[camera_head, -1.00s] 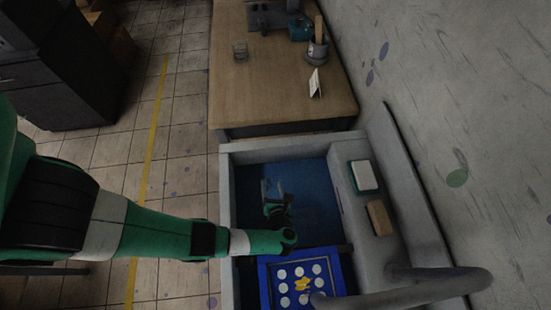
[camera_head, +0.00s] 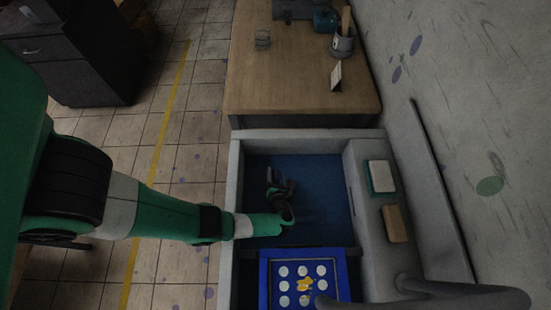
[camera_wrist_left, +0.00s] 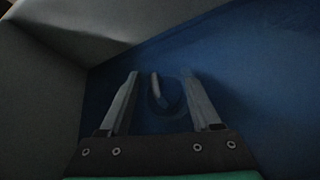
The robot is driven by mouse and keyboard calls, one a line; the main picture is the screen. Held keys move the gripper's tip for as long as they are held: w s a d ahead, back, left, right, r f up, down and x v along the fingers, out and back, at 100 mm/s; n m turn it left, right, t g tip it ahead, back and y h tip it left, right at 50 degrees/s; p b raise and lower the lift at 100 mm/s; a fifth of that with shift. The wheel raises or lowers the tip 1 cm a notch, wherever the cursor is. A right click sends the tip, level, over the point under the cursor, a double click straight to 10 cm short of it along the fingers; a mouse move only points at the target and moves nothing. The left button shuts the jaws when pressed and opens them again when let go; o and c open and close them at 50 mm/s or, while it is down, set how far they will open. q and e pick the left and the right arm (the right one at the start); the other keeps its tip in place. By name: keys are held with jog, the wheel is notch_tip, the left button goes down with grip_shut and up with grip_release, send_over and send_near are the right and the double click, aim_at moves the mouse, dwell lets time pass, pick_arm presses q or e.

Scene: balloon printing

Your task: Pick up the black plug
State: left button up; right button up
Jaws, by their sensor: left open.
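In the left wrist view a dark round shape with a grey upright tab, which looks like the black plug (camera_wrist_left: 160,92), sits on the blue basin floor. My left gripper (camera_wrist_left: 163,85) is open, with one finger on each side of the tab and a gap on both sides. I cannot tell how far above the floor the fingertips are. In the head view my left gripper (camera_head: 272,180) is low inside the blue basin (camera_head: 322,190), near its left wall. I cannot make out the plug there. My right gripper does not show.
The basin's grey walls (camera_head: 237,180) stand close to the gripper. A blue tray with white discs (camera_head: 303,270) lies at the near end. A white block (camera_head: 381,176) and a tan block (camera_head: 395,224) rest on the right ledge. A wooden table (camera_head: 290,85) stands behind.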

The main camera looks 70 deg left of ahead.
pick_arm(q)
jog(key=shift+a+f, duration=0.1)
jog(key=shift+a, duration=0.1)
jog(key=shift+d, duration=0.1)
grip_shut()
dwell(0.4)
jog(key=r+p, duration=0.2)
jog(key=r, duration=0.1)
jog(key=r+p, duration=0.1)
jog(key=shift+s+d+r, duration=0.1)
jog(key=shift+d+r, duration=0.15)
jog(key=shift+r, duration=0.05)
jog(key=s+a+r+p+v, duration=0.1)
jog(key=s+p+v, duration=0.2)
jog(key=v, duration=1.2)
jog(key=shift+s+p, duration=0.25)
jog(key=shift+p, duration=0.45)
